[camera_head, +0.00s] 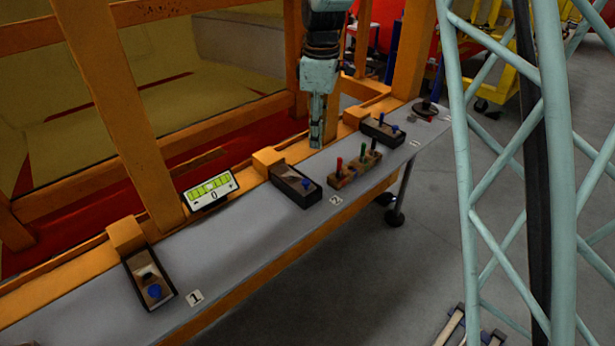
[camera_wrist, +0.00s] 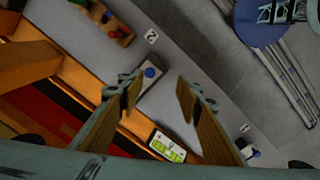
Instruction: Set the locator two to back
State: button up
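Locator two is a dark open-topped box (camera_head: 291,188) on the grey shelf, beside the label "2" (camera_head: 336,200). Its blue knob (camera_head: 306,183) sits toward the end of the box facing the front edge of the shelf. In the wrist view the blue knob (camera_wrist: 150,72) shows between and beyond my fingertips. My gripper (camera_head: 316,140) hangs pointing down above the back part of the shelf, behind locator two and apart from it. In the wrist view my gripper (camera_wrist: 160,88) has its fingers spread, with nothing between them.
A block with red, green and blue levers (camera_head: 355,168) stands right of locator two. A green-screen display (camera_head: 210,192) and locator one (camera_head: 150,281) are to the left. Orange posts (camera_head: 125,120) rise behind the shelf (camera_head: 245,225).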

jog(key=n+p, duration=0.1)
jog(key=n, duration=0.1)
send_over(306, 181)
notch_tip(306, 181, down, 7)
jog(key=shift+f+g, duration=0.15)
jog(key=shift+g, duration=0.15)
jog(key=shift+f, duration=0.1)
jog(key=shift+f+p, duration=0.6)
jog(key=shift+f, duration=6.2)
